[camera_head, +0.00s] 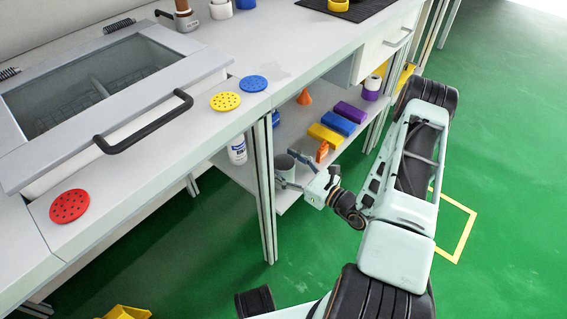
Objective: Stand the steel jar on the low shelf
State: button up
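The steel jar (284,167) is a grey, open-topped cylinder and looks upright. It is at the left end of the low shelf (291,196), beside the table leg. My gripper (291,170) reaches in from the right, with its two fingers spread apart at the jar, one near its rim and one near its base. I cannot tell whether the fingers touch or grip the jar. The jar's base is partly hidden, so I cannot tell whether it rests on the shelf.
An orange piece (322,151) stands close behind my gripper. Yellow (325,136), blue (338,123) and purple (350,111) blocks and an orange cone (304,97) occupy the shelf farther back. A white bottle (237,150) stands left of the table legs. The counter (190,125) overhangs the shelf.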

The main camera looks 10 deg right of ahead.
jog(key=shift+r, duration=0.25)
jog(key=p+v, duration=0.3)
jog(key=v, duration=0.9)
jog(key=shift+f, duration=0.1)
